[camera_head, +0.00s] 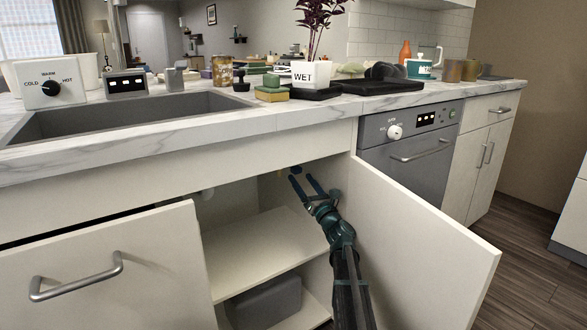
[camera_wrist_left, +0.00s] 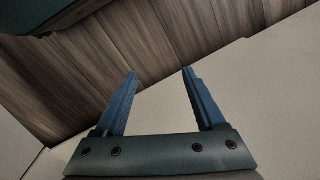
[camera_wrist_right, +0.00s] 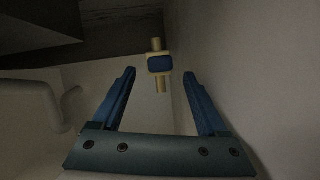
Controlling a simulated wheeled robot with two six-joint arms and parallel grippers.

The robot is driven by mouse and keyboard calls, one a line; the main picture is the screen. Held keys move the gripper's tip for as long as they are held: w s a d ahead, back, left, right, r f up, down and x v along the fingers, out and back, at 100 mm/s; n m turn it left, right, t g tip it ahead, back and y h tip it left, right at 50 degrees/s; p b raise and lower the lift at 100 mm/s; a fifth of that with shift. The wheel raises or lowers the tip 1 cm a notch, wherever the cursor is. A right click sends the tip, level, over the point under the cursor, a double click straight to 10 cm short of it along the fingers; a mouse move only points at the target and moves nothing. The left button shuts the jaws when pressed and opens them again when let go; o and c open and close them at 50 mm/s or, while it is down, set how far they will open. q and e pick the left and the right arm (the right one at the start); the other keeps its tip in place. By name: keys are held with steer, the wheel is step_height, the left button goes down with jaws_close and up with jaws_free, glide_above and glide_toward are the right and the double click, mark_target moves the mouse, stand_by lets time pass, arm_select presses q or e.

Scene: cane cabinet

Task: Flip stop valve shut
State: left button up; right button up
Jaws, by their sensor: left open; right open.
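The stop valve (camera_wrist_right: 160,64) shows in the right wrist view as a blue handle on a brass pipe stub, beyond my fingertips and centred between them in the picture. In the head view a small blue piece, likely its handle (camera_head: 296,170), shows high inside the open cabinet. My right gripper (camera_head: 302,181) reaches into the cabinet above the shelf, just below that piece. It is open and empty, also in the right wrist view (camera_wrist_right: 160,74). My left gripper (camera_wrist_left: 160,72) is open and empty above wood flooring and a pale panel, and is outside the head view.
The open cabinet door (camera_head: 415,240) stands to the right of my right arm. A shelf (camera_head: 258,250) lies below, with a grey box (camera_head: 265,302) under it. A white pipe (camera_wrist_right: 70,105) is left of the gripper, and a pale wall (camera_wrist_right: 245,80) is close on the right.

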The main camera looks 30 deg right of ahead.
mark_target(294, 167)
steer(key=p+x, duration=0.2)
steer(key=x, duration=0.4)
steer(key=shift+w+r, duration=0.1)
steer(key=shift+w, duration=0.05)
jaws_close()
stand_by(1.2)
